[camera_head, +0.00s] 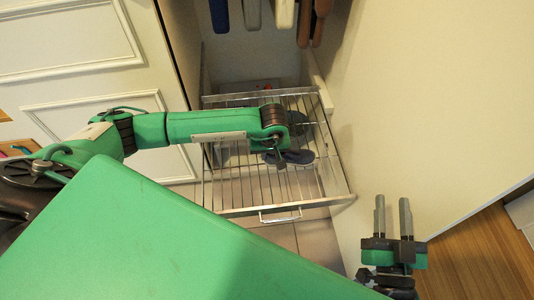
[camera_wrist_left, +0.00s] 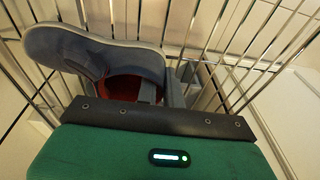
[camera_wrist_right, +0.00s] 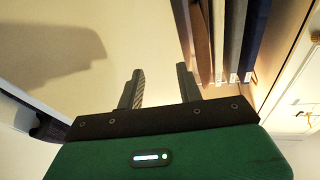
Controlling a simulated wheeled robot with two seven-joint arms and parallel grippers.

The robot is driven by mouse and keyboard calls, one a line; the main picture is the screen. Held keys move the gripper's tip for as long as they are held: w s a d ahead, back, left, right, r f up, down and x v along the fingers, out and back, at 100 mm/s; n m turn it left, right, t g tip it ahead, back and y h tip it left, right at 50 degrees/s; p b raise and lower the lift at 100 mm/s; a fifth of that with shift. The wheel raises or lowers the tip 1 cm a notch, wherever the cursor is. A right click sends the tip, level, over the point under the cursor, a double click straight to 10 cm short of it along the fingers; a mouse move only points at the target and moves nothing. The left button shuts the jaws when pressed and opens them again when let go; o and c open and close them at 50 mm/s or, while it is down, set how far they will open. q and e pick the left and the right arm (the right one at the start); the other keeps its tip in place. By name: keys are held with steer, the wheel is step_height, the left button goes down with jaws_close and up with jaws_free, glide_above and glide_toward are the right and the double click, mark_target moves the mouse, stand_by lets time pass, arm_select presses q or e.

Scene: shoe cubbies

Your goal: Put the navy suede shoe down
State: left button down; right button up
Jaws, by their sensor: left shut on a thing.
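The navy suede shoe (camera_head: 290,158) is at the wire rack, below the end of my left arm in the head view. In the left wrist view the shoe (camera_wrist_left: 95,50) shows its blue-grey upper and a red inside, close against the rack wires. My left gripper (camera_wrist_left: 163,92) is shut on the edge of the shoe. In the head view that gripper (camera_head: 279,157) is mostly hidden by its own wrist. I cannot tell whether the shoe's full weight rests on the wires. My right gripper (camera_head: 392,207) is open and empty, right of the rack.
The pulled-out wire rack (camera_head: 240,205) has a front handle (camera_head: 280,215) and metal side rails. Hanging garments (camera_head: 284,12) are above it. A white panelled door (camera_head: 70,50) stands left, and a pale panel (camera_head: 430,90) stands right. A dark item (camera_head: 302,122) lies partly hidden behind my left wrist.

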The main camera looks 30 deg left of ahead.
arm_select(q)
steer(key=shift+f, duration=0.1)
steer(key=c, duration=1.5)
jaws_free()
steer(key=shift+c, duration=0.2)
arm_select(e)
steer(key=shift+w+d+r+t, duration=0.15)
steer(key=shift+r+t, duration=0.15)
steer(key=shift+r, duration=0.2)
